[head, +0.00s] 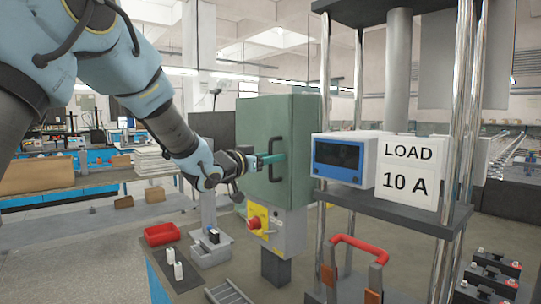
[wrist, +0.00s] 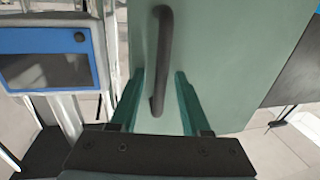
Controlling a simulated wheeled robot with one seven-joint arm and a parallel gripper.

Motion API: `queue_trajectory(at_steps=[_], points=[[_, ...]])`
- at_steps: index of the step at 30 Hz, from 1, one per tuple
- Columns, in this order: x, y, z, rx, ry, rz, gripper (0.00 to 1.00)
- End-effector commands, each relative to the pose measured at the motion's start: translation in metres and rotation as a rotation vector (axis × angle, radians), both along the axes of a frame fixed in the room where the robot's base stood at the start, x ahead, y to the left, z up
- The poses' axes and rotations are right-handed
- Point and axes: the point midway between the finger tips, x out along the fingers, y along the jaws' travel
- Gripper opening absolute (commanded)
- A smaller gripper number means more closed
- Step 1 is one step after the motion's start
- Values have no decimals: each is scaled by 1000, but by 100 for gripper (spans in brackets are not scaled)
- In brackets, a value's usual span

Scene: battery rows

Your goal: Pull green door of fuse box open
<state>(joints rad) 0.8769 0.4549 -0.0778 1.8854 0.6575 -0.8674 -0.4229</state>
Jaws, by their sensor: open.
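The green door (head: 262,119) of the fuse box appears shut in the head view. It fills the upper middle of the wrist view (wrist: 225,55). Its dark curved handle (head: 271,172) is near the door's right edge in the head view. In the wrist view the handle (wrist: 163,50) stands upright, with its lower part between my gripper's two teal fingers. My gripper (head: 280,157) is open in front of the door, and also shows open in the wrist view (wrist: 158,72). I cannot tell whether a finger touches the handle.
Below the box is a red knob on a yellow plate (head: 257,217). A rack on the right holds a blue-fronted meter (head: 338,155) and a "LOAD 10 A" sign (head: 408,170). A red tray (head: 162,234) and small white cylinders (head: 178,271) are on the bench at lower left.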

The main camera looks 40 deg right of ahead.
Motion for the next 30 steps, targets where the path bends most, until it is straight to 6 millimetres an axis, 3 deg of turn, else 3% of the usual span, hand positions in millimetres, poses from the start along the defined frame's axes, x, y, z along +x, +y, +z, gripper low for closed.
queue_trajectory(at_steps=[7,19,30], points=[[0,0,0,0,0,0,46],[0,0,0,0,0,0,1],[0,0,0,0,0,0,0]])
